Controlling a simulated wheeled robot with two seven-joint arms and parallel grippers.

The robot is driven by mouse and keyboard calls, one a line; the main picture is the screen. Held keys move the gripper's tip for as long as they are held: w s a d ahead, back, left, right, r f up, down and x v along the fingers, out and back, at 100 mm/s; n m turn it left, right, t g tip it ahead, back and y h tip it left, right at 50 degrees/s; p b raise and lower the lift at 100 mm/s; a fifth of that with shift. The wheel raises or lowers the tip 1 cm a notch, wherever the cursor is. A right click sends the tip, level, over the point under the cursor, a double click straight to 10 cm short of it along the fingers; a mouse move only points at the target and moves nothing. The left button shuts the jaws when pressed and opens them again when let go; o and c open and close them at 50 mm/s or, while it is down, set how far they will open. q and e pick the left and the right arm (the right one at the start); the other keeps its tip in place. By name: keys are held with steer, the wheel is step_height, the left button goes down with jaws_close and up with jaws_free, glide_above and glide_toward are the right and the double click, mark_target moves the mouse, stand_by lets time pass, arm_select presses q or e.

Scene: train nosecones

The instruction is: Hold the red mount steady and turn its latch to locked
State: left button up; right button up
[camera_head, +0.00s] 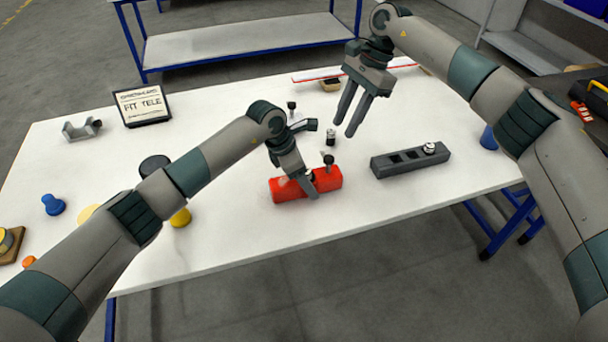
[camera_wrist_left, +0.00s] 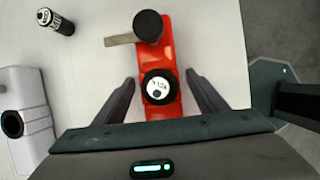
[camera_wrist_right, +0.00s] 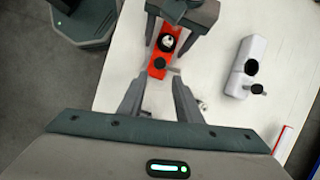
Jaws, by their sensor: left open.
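The red mount (camera_head: 328,180) lies near the table's front edge; it also shows in the left wrist view (camera_wrist_left: 157,107) and right wrist view (camera_wrist_right: 157,70). My right gripper (camera_head: 353,112) is open and empty, raised above the table behind the mount.
A grey block with sockets (camera_head: 408,162) stands right of the mount. A sign (camera_head: 142,105) and blue (camera_head: 53,205) and yellow (camera_head: 181,218) pieces are at left.

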arm_select(q)
steer(key=c, duration=1.2)
steer(key=shift+c, duration=0.2)
arm_select(e)
steer(key=c, duration=0.5)
steer(key=shift+w+d, duration=0.3)
jaws_close()
steer(key=w+d+m, duration=0.1)
steer(key=w+d+f+m+t+h, duration=0.1)
steer(key=w+d, duration=0.1)
steer(key=shift+w+d, duration=0.1)
steer(key=shift+d, duration=0.2)
